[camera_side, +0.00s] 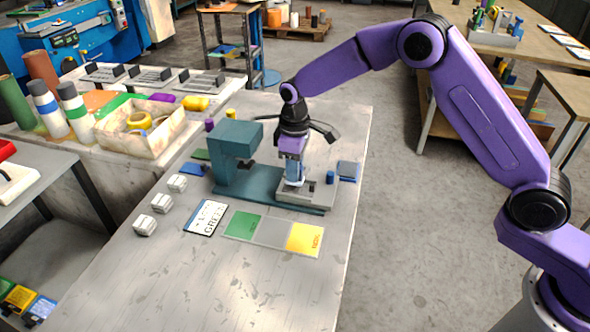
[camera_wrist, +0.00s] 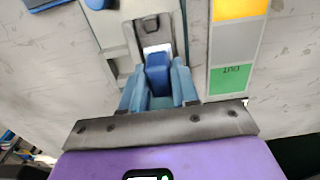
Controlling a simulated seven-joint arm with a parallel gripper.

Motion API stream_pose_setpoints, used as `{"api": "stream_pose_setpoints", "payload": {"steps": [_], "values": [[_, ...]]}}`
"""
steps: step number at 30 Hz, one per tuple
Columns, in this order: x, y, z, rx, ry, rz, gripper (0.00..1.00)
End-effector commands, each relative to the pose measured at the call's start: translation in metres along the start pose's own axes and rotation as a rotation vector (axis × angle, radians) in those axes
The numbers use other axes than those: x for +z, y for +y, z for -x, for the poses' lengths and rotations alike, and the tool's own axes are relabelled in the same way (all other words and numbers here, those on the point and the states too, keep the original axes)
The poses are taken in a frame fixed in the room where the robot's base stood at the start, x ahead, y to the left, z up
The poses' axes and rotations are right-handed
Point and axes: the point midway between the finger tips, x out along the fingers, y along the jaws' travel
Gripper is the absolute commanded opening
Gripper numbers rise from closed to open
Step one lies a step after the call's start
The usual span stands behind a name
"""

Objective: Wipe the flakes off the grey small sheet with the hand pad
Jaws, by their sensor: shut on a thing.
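My gripper (camera_side: 294,182) points down over the bed of a teal press (camera_side: 236,150). In the wrist view its blue fingers (camera_wrist: 157,82) are shut on a blue block, the hand pad (camera_wrist: 158,66). The pad is mostly hidden by the fingers in the side view. A small pale sheet (camera_wrist: 156,48), perhaps the grey small sheet, shows just beyond the pad on the grey press bed (camera_side: 318,193). The pad and fingers cover part of it. I cannot make out flakes, nor whether the pad touches the sheet.
A strip with a green field (camera_side: 243,225) and a yellow field (camera_side: 305,238) lies before the press. A card reading GREEN (camera_side: 205,217) and several pale blocks (camera_side: 161,203) lie left. A blue peg (camera_side: 330,177) stands right of the bed. The front table is clear.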

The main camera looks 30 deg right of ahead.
Motion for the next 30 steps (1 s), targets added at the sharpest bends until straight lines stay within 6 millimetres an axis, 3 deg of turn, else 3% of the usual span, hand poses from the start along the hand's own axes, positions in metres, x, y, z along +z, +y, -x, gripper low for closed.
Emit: {"api": "stream_pose_setpoints", "payload": {"steps": [19,30], "values": [[0.000,0.000,0.044,0.000,0.001,0.000,0.05],[0.000,0.000,0.049,0.000,0.000,0.000,0.05]]}}
